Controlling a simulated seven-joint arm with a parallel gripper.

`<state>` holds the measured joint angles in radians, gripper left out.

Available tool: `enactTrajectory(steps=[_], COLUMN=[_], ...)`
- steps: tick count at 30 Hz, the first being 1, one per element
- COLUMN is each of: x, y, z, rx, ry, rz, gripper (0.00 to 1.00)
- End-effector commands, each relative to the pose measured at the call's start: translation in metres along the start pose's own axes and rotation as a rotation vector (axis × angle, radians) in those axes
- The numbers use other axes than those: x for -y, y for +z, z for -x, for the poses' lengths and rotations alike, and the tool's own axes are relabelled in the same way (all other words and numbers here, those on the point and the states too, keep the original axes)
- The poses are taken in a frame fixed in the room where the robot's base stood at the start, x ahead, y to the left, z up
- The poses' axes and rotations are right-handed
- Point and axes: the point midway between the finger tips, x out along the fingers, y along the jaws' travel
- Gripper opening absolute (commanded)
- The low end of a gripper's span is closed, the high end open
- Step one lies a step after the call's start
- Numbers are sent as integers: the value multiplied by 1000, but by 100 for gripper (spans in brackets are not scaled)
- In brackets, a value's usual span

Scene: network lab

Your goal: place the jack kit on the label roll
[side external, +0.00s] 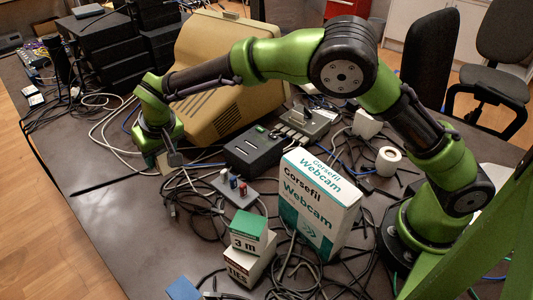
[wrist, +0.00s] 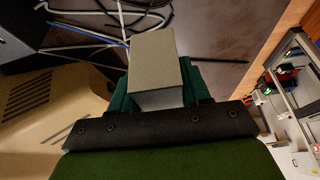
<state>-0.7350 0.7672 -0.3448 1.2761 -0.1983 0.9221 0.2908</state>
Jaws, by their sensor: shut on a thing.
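My gripper (side external: 172,155) is at the left part of the table, in front of the beige monitor, with its fingers pointing down. In the wrist view my gripper (wrist: 155,88) is shut on a small plain grey-beige box, which I take to be the jack kit (wrist: 155,60). The box shows only partly beside the fingers in the side view (side external: 164,163). Whether it touches the table is unclear. The label roll, a white roll with a hole in its end (side external: 388,160), stands on the right side of the table near my arm's base, far from my gripper.
The beige monitor (side external: 215,85) stands behind my gripper. Cables (side external: 192,198) cover much of the table. The front left is clear.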

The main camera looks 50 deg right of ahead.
Motion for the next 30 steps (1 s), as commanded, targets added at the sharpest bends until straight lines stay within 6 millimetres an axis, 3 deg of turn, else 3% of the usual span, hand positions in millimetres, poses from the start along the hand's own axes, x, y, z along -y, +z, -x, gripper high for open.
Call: enactTrajectory(steps=[14, 23, 26, 30], x=[0, -64, -96, -155], y=[-40, -42, -41, -33], z=[95, 104, 110, 122], rx=[-6, -1, -2, -2], ry=[-2, 101, 154, 254], rz=[-2, -246, -374, -617], gripper=[13, 13, 13, 13])
